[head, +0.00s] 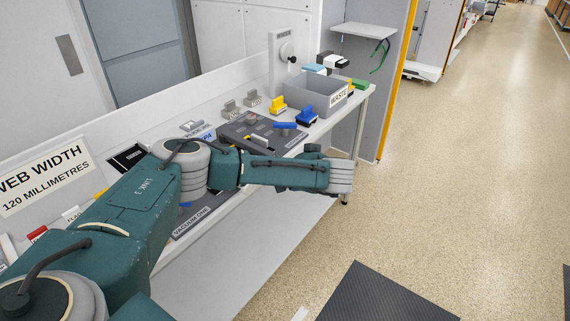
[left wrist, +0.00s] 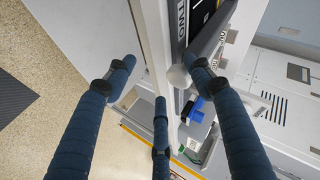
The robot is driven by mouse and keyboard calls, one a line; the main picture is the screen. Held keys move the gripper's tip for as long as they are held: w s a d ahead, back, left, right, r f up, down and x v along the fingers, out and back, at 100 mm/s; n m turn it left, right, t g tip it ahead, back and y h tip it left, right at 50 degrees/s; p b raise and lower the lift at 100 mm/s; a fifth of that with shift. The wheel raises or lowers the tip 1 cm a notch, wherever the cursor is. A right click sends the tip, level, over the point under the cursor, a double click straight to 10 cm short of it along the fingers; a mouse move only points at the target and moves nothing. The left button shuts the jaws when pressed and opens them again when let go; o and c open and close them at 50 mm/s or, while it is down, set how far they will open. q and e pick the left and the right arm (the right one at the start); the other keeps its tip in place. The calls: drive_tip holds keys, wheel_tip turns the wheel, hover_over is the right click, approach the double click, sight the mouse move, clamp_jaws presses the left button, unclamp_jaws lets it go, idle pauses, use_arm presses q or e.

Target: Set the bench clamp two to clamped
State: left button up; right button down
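In the left wrist view, the three dark blue fingers of my left gripper (left wrist: 162,68) are spread apart. A dark panel (left wrist: 183,22) at the bench edge carries a label whose readable part is "TWO". A grey rounded bar (left wrist: 211,38) runs beside this panel. Its end is close to the right fingertip; I cannot tell whether they touch. I cannot make out for certain which part is bench clamp two or its setting. In the head view, my left arm reaches across the bench front and its fingers are mostly hidden. My right gripper is not in view.
In the head view, a grey WASTE bin (head: 313,93) stands at the bench's far end. A yellow block (head: 278,107) and a blue block (head: 307,117) are near it. A dark plate labelled VACUUM ONE (head: 190,222) lies nearer. The floor right of the bench is mostly clear.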

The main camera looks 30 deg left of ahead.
use_arm(q)
drive_tip(key=shift+w+a+r, duration=0.1)
drive_tip(key=shift+a+r, duration=0.05)
drive_tip(key=shift+r, duration=0.15)
drive_tip(key=v, duration=1.2)
drive_tip(key=shift+f, duration=0.15)
